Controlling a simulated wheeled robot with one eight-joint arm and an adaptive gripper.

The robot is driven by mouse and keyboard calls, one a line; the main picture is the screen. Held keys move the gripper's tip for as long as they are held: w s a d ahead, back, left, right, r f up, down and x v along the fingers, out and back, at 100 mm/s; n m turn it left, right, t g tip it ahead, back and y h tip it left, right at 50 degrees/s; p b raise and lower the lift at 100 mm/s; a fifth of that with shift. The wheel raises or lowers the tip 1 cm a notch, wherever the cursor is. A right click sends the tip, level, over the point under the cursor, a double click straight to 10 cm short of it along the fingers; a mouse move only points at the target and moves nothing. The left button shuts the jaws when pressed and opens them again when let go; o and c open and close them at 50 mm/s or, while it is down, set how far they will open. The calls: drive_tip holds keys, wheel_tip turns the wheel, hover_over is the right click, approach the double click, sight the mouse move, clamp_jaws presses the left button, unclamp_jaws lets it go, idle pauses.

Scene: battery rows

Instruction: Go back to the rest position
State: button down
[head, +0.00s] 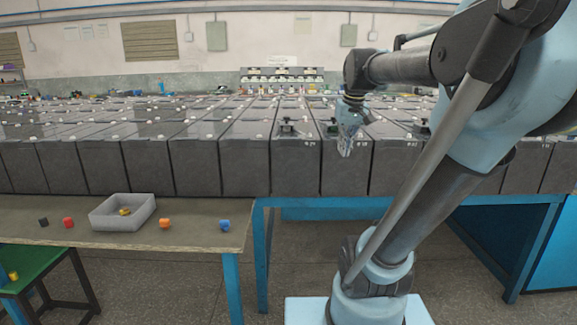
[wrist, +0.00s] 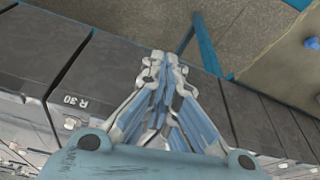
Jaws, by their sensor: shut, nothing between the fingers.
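My gripper (head: 346,148) hangs in the air in front of the row of dark battery blocks (head: 296,160) in the head view, pointing down. In the wrist view my gripper (wrist: 160,58) has its fingertips together with nothing between them. Behind it in that view is a dark block (wrist: 55,75) marked "R 30". My gripper is apart from the table and its objects.
A table (head: 190,210) at left holds a grey tray (head: 105,220) with a yellow item in it (head: 125,211). A black (head: 43,222), a red (head: 68,222), an orange (head: 165,223) and a blue piece (head: 224,225) lie beside it. A green stool (head: 30,265) stands front left.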

drive_tip(key=s+f+m, duration=0.1)
drive_tip(key=s+f, duration=0.7)
drive_tip(key=f, duration=0.3)
drive_tip(key=s+d+f, duration=0.1)
drive_tip(key=s+f, duration=0.8)
drive_tip(key=f, duration=0.2)
drive_tip(key=shift+f+m+g+h, duration=0.2)
drive_tip(key=shift+m+g+h, duration=0.1)
drive_tip(key=shift+m+g, duration=0.1)
drive_tip(key=shift+d, duration=0.1)
